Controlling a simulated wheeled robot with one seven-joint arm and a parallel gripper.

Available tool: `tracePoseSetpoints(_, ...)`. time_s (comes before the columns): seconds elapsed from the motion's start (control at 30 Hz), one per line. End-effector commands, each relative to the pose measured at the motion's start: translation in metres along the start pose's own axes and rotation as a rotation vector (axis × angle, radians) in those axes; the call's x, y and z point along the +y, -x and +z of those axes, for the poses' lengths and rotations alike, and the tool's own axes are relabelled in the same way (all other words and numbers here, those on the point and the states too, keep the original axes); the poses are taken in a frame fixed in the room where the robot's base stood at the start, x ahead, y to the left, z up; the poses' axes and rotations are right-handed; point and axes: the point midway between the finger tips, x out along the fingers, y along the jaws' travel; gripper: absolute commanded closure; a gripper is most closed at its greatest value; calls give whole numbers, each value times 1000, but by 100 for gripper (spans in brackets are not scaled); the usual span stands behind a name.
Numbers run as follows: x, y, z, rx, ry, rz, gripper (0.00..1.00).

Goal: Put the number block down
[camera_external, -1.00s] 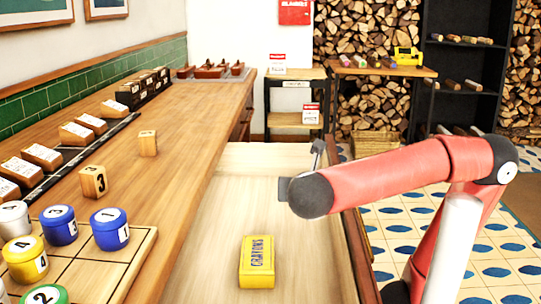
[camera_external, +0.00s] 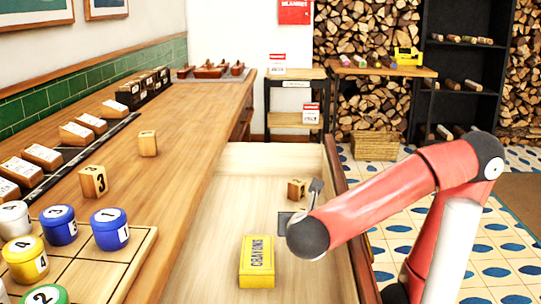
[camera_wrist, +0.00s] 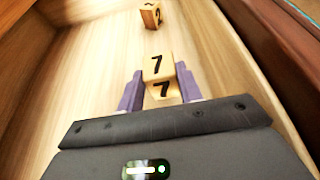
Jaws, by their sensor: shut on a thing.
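The number block (camera_wrist: 157,67) is a light wooden block with a black 7 on two visible faces. In the wrist view my gripper (camera_wrist: 160,76) has its purple fingers closed on both sides of it. They are over the open drawer (camera_external: 208,255); I cannot tell whether the block touches its floor. In the external view my arm's end hides the held block. Another wooden block (camera_external: 297,189) rests farther back in the drawer; it also shows at the top of the wrist view (camera_wrist: 150,15), apart from the held one.
The drawer's right wall (camera_external: 345,235) is close to my arm. On the counter left are two wooden blocks (camera_external: 93,181) and several coloured round pots (camera_external: 110,229). Bare drawer floor surrounds the held block.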

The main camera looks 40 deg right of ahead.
Motion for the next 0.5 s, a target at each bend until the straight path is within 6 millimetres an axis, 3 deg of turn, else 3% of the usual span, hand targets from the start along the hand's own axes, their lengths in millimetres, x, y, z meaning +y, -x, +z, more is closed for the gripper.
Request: tracePoseSetpoints(0.5, 0, -4, -11, 0, 0, -1, 91)
